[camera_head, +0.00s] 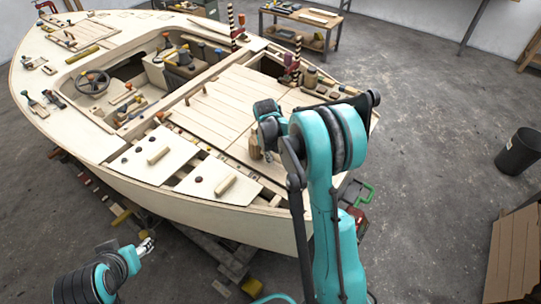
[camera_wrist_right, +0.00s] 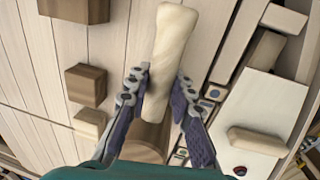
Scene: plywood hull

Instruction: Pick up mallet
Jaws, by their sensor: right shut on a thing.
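The mallet (camera_wrist_right: 172,45) shows in the right wrist view as a pale wooden handle, with a brown round wooden part (camera_wrist_right: 148,138) below it, which looks like its head. My right gripper (camera_wrist_right: 160,80) is shut on the pale handle, one finger on each side. In the head view, the mallet (camera_head: 254,146) is a small wooden shape above the boat's deck, and my right arm hides most of the gripper. Whether the mallet touches the deck is unclear. My left gripper (camera_head: 147,246) is low at the left, outside the hull, away from the mallet; its fingers are too small to read.
The plywood boat (camera_head: 215,115) fills the left and middle, with loose blocks and tools along its deck. Wooden blocks (camera_wrist_right: 86,84) lie near the held handle. A workbench (camera_head: 302,20) stands behind, and a black bin (camera_head: 518,152) at the right. The floor between is clear.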

